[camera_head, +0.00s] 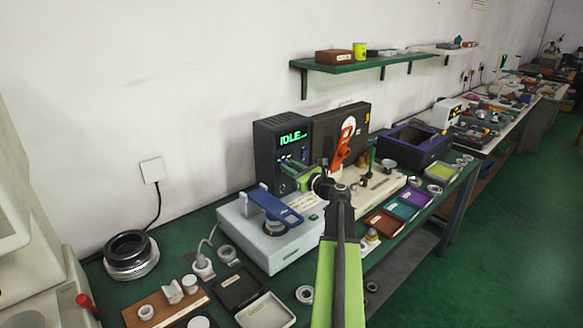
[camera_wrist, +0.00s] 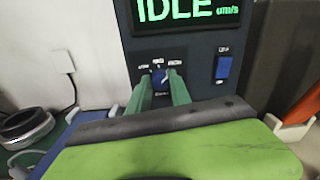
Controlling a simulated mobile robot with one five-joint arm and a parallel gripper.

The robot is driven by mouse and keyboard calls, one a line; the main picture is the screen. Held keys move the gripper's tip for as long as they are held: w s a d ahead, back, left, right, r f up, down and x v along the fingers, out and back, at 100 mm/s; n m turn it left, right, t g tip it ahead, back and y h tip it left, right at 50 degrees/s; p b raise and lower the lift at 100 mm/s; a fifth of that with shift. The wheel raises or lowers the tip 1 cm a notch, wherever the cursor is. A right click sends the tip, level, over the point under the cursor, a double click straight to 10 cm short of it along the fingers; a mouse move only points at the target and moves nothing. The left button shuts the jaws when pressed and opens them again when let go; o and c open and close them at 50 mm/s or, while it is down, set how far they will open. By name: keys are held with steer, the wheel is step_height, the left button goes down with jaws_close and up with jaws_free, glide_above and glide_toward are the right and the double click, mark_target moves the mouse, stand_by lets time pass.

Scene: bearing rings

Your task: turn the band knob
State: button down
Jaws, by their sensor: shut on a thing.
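The band knob (camera_wrist: 159,76) is a small blue knob on the front of a dark instrument box (camera_head: 266,139), below its green "IDLE" display (camera_wrist: 188,9). Small labels sit around the knob in the wrist view. My gripper (camera_wrist: 160,84) has its two green fingers on either side of the knob and is shut on it. In the head view my gripper (camera_head: 287,166) reaches to the front of the box, and the knob is hard to make out there. A blue rocker switch (camera_wrist: 223,68) is to the right of the knob in the wrist view.
A white machine with a blue handle (camera_head: 277,207) stands in front of the box. An orange-red part (camera_head: 344,141) stands close to the right. Trays and rings crowd the green bench. A green shelf (camera_head: 360,64) hangs above.

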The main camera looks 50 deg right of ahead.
steer(key=shift+f+n+y+b, duration=0.15)
steer(key=shift+n+b, duration=0.15)
steer(key=shift+n, duration=4.7)
steer(key=shift+n+y+b, duration=0.15)
steer(key=shift+n+b, duration=0.1)
steer(key=shift+n, duration=4.75)
steer(key=c, duration=1.2)
jaws_free()
